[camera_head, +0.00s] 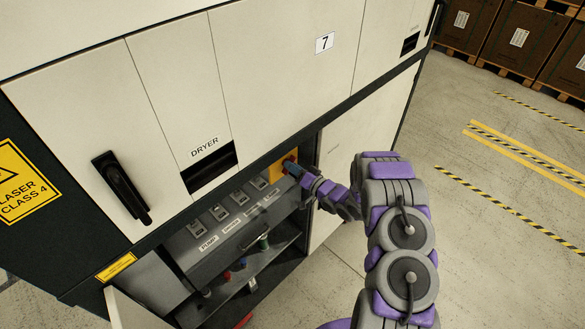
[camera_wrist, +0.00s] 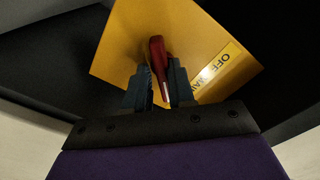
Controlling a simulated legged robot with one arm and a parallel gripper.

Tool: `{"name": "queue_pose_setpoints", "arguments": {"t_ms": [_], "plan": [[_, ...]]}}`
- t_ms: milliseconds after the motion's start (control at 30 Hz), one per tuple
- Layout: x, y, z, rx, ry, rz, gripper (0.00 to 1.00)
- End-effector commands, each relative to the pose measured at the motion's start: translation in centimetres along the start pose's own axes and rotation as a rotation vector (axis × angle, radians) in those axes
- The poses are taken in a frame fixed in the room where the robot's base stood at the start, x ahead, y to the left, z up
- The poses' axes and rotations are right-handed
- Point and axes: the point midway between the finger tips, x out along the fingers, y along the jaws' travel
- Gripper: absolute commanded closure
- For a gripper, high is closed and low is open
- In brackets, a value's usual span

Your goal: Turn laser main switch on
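The laser main switch is a red handle on a yellow plate (camera_head: 277,172) at the upper right inside the open cabinet. In the wrist view the yellow plate (camera_wrist: 196,35) fills the upper middle, with a label (camera_wrist: 213,70) partly reading "OFF". The red handle (camera_wrist: 157,52) stands between the two dark fingers of my gripper (camera_wrist: 158,88). The fingers are apart, with visible gaps beside the handle. My gripper (camera_head: 291,167) reaches the plate from the right in the head view and covers much of the switch there.
Left of the plate is a sloped grey panel (camera_head: 222,228) with several labelled switches. A lower shelf (camera_head: 245,281) holds small coloured parts. The cabinet frame and overhanging white front (camera_head: 270,70) lie close around my gripper. Open floor (camera_head: 480,230) is at the right.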

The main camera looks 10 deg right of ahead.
Motion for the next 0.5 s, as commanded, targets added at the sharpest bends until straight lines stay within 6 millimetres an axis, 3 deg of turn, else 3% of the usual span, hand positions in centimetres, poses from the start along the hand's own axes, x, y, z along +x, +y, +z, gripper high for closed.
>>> {"name": "queue_pose_setpoints", "arguments": {"t_ms": [167,500], "plan": [[-0.03,-0.21,0.02,-0.002,-0.001,-0.003,0.6],[-0.71,-0.16,0.05,-0.003,-0.001,-0.002,0.6]]}}
